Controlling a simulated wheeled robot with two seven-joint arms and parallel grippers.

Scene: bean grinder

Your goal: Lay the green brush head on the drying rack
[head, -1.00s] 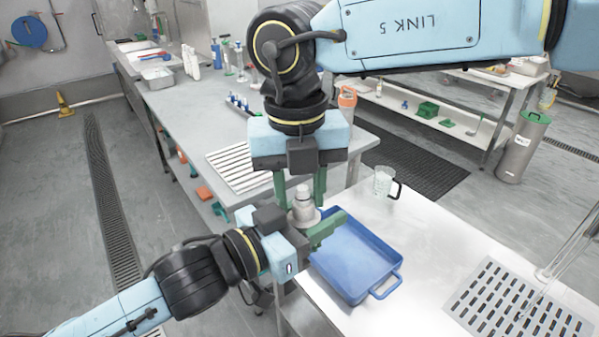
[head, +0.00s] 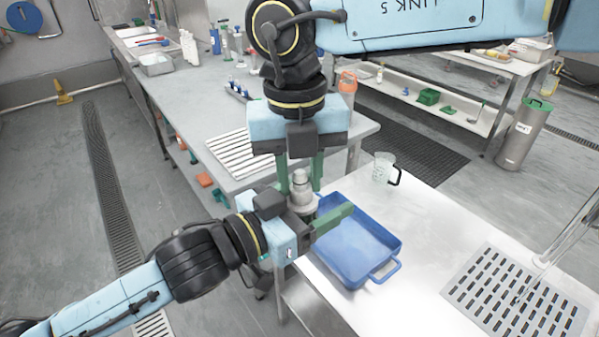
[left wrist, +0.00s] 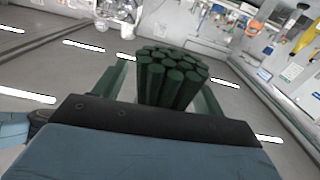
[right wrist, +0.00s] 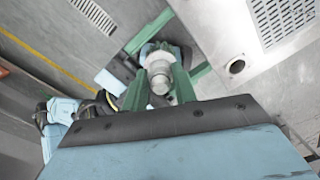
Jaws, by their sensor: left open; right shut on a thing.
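The green brush head shows as a bundle of dark green bristles (left wrist: 170,80) between the fingers of my left gripper (left wrist: 162,85) in the left wrist view. In the head view its grey stepped body (head: 301,192) stands upright; its bristles are hidden there. My right gripper (head: 300,182) points down from above and is shut on this grey body, whose round end (right wrist: 159,82) shows in the right wrist view. My left gripper reaches in from the left at the same spot, open around the brush head. The drying rack (head: 238,160), white and slatted, lies on the far table, left of the grippers, and looks empty.
A blue tray (head: 352,250) sits on the near steel table, just right of the grippers. A clear jug (head: 384,168) stands behind it. An orange-topped container (head: 347,90) stands on the far table (head: 200,103). A gap separates the tables.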

